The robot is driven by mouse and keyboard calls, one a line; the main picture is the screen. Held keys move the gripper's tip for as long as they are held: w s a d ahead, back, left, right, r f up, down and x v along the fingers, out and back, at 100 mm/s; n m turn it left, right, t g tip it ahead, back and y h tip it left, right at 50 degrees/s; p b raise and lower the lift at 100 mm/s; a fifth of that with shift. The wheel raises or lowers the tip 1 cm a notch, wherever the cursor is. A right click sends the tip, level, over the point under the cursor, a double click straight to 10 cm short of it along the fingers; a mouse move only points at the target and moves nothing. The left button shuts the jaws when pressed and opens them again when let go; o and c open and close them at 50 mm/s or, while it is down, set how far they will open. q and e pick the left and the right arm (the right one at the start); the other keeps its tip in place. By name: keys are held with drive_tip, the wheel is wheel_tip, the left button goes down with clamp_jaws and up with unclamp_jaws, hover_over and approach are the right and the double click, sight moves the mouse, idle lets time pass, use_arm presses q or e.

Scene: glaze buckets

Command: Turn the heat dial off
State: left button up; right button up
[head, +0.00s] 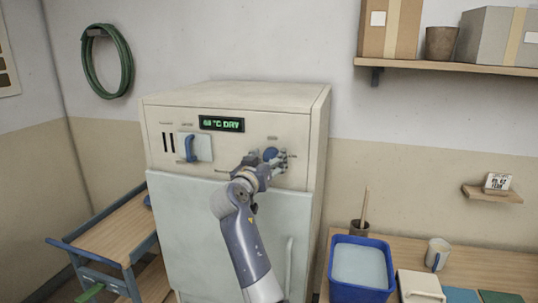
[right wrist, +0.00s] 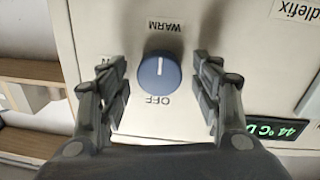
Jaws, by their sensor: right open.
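The heat dial (head: 271,153) is a round blue knob on the upper right front of the cream cabinet (head: 320,140). In the right wrist view the dial (right wrist: 159,78) appears upside down, with WARM above it and OFF below it. Its white mark points up the picture, toward WARM. A label at left is mostly hidden by a finger. My right gripper (head: 270,165) is at the dial. Its open fingers show on either side of the knob in the right wrist view (right wrist: 157,72), with gaps between. My left gripper is out of view.
A green display (head: 222,124) reads a temperature and DRY. A blue handle (head: 191,147) is on a pale plate left of the dial. A blue tub (head: 360,268) stands on the table at right; a wooden-topped cart (head: 115,230) stands at left.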

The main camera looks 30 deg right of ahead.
drive_tip(key=shift+w+d, duration=0.15)
drive_tip(key=shift+d, duration=0.1)
drive_tip(key=c, duration=1.1)
drive_tip(key=shift+o, duration=0.2)
